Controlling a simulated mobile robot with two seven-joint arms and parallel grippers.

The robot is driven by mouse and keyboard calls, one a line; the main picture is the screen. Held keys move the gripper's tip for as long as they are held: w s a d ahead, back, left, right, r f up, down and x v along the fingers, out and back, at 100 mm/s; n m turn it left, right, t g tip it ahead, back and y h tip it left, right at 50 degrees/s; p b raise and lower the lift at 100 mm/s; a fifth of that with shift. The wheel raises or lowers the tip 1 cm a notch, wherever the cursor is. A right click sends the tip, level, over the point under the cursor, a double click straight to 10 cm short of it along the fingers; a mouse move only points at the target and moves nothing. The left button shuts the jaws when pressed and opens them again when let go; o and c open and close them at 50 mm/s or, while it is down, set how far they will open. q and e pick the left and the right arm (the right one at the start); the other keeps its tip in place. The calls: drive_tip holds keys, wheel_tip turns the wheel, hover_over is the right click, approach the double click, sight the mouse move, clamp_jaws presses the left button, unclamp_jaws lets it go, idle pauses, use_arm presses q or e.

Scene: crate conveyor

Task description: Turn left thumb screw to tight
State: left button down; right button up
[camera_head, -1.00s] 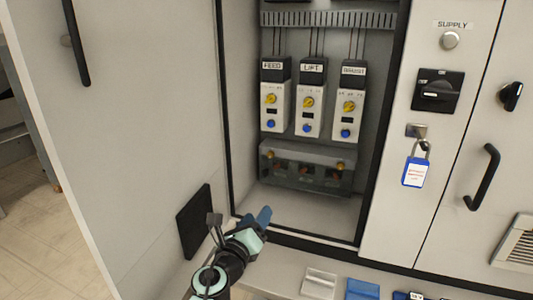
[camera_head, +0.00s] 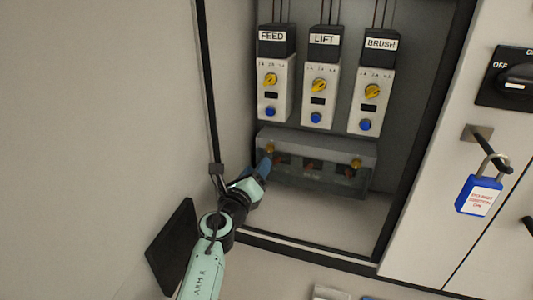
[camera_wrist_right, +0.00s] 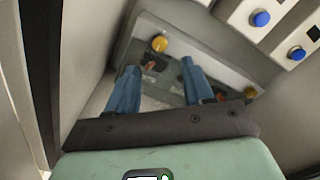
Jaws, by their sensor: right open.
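The left thumb screw (camera_head: 270,149) is a yellow knob at the upper left of a clear cover (camera_head: 325,180) inside the cabinet. It also shows in the right wrist view (camera_wrist_right: 159,44), beyond and between my blue fingertips. The right thumb screw (camera_head: 356,163) is a matching yellow knob on the cover's right side. My right gripper (camera_head: 262,168) is open with its fingers just below the left thumb screw, in front of the cover. In the wrist view nothing is held between the fingers (camera_wrist_right: 160,78); whether they touch the cover cannot be told. My left gripper is out of view.
Above the cover hang the FEED (camera_head: 273,85), LIFT (camera_head: 320,90) and BRUSH (camera_head: 371,95) modules with yellow dials and blue buttons. The cabinet's left wall is close to my right arm. A blue padlock (camera_head: 479,195) hangs at right. The cabinet floor is clear.

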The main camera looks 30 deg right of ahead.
sight(269, 149)
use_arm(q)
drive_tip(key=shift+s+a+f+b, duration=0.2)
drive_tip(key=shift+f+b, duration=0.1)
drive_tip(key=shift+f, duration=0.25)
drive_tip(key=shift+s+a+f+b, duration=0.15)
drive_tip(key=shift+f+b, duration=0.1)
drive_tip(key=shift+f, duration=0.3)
use_arm(e)
drive_tip(key=shift+x, duration=4.55)
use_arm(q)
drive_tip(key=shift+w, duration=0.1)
use_arm(e)
clamp_jaws()
